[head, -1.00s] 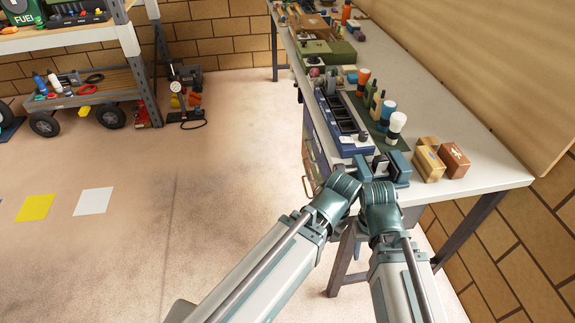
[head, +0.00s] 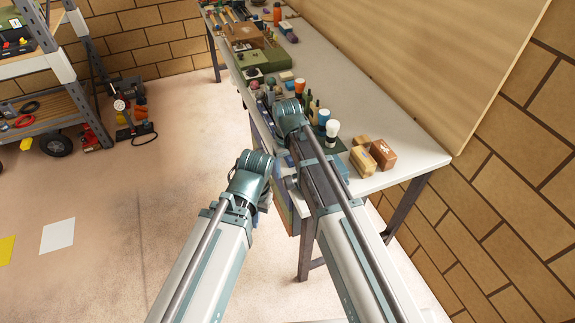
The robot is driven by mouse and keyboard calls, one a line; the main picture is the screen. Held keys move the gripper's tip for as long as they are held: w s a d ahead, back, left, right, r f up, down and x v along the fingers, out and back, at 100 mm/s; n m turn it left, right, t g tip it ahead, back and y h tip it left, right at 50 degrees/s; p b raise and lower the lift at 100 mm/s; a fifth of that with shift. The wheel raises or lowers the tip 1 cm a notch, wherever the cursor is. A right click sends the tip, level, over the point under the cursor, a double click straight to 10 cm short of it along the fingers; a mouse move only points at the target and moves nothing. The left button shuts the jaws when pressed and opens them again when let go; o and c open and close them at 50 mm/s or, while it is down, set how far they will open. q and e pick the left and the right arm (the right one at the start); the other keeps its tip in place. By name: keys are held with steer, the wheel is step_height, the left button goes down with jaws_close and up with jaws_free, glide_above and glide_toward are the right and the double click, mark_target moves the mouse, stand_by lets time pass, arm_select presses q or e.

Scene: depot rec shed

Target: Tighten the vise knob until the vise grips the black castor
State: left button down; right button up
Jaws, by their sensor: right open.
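The blue vise (head: 341,168) is at the near end of the workbench, left of the wooden blocks. My right forearm crosses in front of it, so only a sliver shows. The vise knob and the black castor cannot be made out. My right gripper (head: 270,112) is open and mostly hidden behind its wrist, over the bench's left edge beyond the vise. My left arm ends off the bench's left side, lower than the right, and its own wrist hides its gripper.
A shelf cart (head: 50,115) stands at the left.

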mark_target(288, 179)
arm_select(q)
step_height(288, 179, up, 3)
steer(key=shift+p, duration=0.8)
arm_select(e)
steer(key=w+r, duration=0.3)
steer(key=shift+w+d, duration=0.1)
steer(key=shift+w, duration=0.1)
arm_select(q)
steer(key=shift+f, duration=0.1)
arm_select(e)
steer(key=shift+f, duration=0.1)
step_height(288, 179, down, 14)
steer(key=b, duration=1.4)
steer(key=shift+r, duration=0.2)
arm_select(q)
step_height(288, 179, down, 14)
steer(key=shift+r, duration=0.2)
arm_select(e)
jaws_close()
